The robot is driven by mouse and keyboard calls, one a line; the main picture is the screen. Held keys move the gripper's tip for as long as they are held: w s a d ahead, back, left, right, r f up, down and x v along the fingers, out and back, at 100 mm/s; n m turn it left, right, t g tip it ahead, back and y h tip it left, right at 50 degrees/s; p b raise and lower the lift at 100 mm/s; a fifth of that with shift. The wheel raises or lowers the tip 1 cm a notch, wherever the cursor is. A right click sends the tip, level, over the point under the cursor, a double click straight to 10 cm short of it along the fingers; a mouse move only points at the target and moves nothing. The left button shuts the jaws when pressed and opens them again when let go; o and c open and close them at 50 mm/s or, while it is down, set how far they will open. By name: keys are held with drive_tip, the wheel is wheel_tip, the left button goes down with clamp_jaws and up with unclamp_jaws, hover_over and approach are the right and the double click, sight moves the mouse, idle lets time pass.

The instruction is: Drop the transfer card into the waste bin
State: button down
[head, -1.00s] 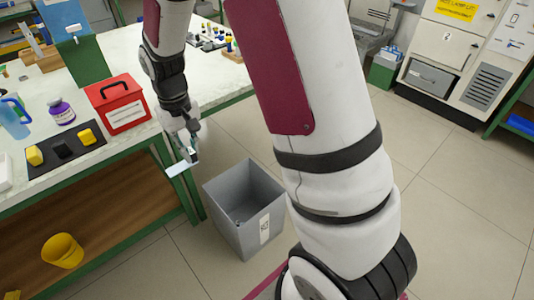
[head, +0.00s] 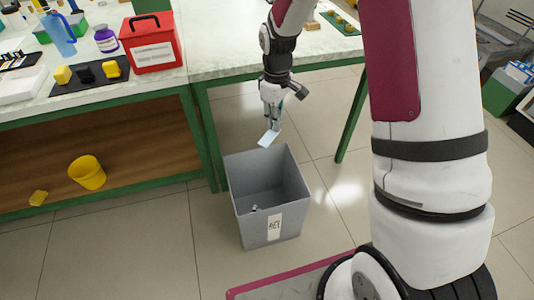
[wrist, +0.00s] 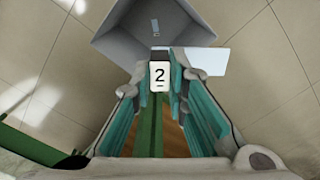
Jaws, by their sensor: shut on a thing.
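The transfer card (head: 268,138) is a pale flat piece held low and tilted in my gripper (head: 274,122). In the wrist view my gripper (wrist: 160,78) is shut on it; a white tab marked 2 shows between the fingertips, and the pale card (wrist: 207,62) spreads to the right. The grey waste bin (head: 247,228) stands upright on the floor, open at the top, with a white label on its front. The card is above the bin's back rim area, apart from it. In the wrist view the bin (wrist: 115,48) lies beyond the fingertips.
A green-framed workbench (head: 205,135) stands behind and left of the bin. It carries a red box (head: 152,45), a purple-labelled bottle (head: 105,40) and a black mat with blocks. A yellow bucket (head: 88,173) lies on the lower shelf. Small bits lie in the bin.

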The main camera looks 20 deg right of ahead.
drive_tip(key=w+f+n+b, duration=0.2)
drive_tip(key=f+b, duration=0.3)
drive_tip(key=f, duration=0.4)
drive_tip(key=w+f+n+b, duration=0.2)
drive_tip(key=f+n+b, duration=0.2)
drive_tip(key=f, duration=0.5)
drive_tip(key=w+f+n+b, duration=0.3)
drive_tip(key=f+b, duration=0.5)
drive_tip(key=f, duration=0.1)
drive_tip(key=shift+n, duration=0.3)
drive_tip(key=c, duration=1.5)
unclamp_jaws()
wheel_tip(320, 180, up, 12)
